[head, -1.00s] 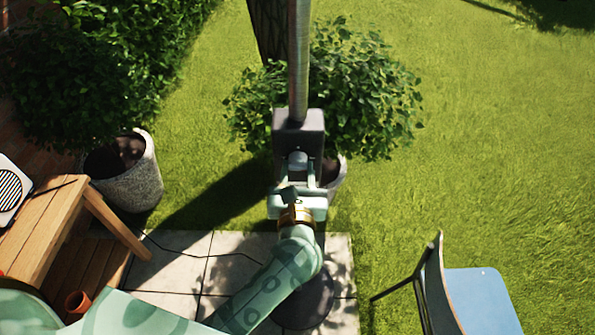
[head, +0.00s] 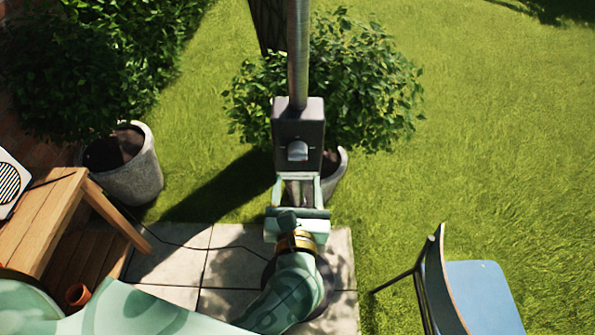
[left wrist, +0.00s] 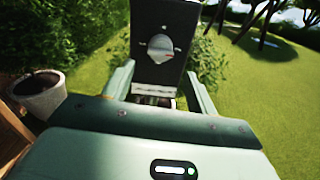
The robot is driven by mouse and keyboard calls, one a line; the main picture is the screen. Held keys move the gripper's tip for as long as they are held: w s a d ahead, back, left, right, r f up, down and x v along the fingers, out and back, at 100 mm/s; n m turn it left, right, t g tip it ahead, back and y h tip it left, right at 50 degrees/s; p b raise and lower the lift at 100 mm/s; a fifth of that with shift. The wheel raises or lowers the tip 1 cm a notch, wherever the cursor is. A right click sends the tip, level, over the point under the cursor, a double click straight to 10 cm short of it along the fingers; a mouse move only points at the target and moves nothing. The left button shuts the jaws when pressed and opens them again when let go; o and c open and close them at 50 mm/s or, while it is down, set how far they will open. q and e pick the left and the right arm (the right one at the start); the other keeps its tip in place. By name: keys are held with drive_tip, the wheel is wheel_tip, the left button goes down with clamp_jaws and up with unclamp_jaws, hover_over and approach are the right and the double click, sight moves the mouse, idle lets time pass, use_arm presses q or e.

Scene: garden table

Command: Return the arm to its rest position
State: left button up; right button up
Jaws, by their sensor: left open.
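My left gripper (head: 298,190) is in the middle of the head view, with its arm coming in from below. Its two fingers are apart with nothing between them. Just beyond the fingertips stands a dark grey box with a round grey knob (head: 298,151), mounted on a metal post. In the left wrist view the box's knob (left wrist: 160,47) faces me, between and beyond the open fingers (left wrist: 157,88). The fingers do not hold the knob. My right gripper is in neither view.
A wooden bench (head: 45,225) with a small terracotta pot (head: 78,295) is at left. A blue chair (head: 482,298) stands at lower right. Potted bushes stand behind the post and at left (head: 128,165). A dark cable (head: 190,247) crosses the paving (head: 232,268). Open lawn lies right.

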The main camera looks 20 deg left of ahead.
use_arm(q)
drive_tip(key=shift+s+d, duration=0.1)
drive_tip(key=shift+s, duration=0.35)
